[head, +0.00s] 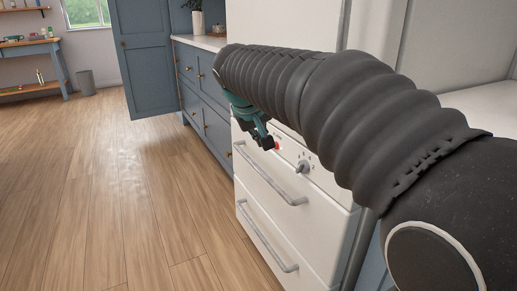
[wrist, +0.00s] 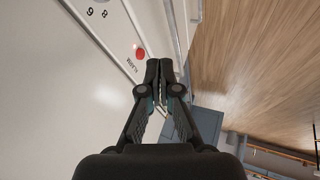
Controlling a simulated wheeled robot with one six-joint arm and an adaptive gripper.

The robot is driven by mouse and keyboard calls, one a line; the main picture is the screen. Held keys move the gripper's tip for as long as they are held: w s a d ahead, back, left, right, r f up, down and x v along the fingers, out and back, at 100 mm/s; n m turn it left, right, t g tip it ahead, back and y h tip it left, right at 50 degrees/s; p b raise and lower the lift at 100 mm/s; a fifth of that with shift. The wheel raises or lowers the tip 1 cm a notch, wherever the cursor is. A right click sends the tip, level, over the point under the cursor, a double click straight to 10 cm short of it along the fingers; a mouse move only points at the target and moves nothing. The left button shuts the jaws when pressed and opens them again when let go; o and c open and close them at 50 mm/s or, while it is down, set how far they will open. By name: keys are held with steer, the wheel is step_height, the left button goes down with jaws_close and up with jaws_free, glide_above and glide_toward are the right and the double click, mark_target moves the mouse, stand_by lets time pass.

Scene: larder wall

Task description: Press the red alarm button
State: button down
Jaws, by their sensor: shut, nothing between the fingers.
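The red alarm button (wrist: 140,54) is a small round red knob on a white front panel, with lettering beside it. In the head view the button (head: 278,146) shows just right of my gripper's fingertips, partly close to them. My gripper (head: 265,143) is shut and empty, in front of the panel. In the wrist view the shut fingertips (wrist: 160,68) are just right of and below the button. They look apart from it, but the exact gap in depth is hard to tell.
A grey dial (head: 303,167) sits on the panel right of the button. Below are white drawers with grey bar handles (head: 270,185). A blue cabinet door (head: 145,65) stands open at the back. The wooden floor (head: 110,190) is clear on the left.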

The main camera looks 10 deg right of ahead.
steer(key=w+a, duration=0.2)
steer(key=w, duration=0.3)
steer(key=shift+w+a+h+b, duration=0.25)
steer(key=shift+w+h+b, duration=0.05)
steer(key=shift+f, duration=0.1)
steer(key=w+d+f+b, duration=0.1)
steer(key=w+d+f, duration=0.5)
steer(key=d+f, duration=0.1)
steer(key=shift+w+f+b, duration=0.15)
steer(key=shift+f+b, duration=0.15)
steer(key=shift+f, duration=0.2)
steer(key=shift+d, duration=0.1)
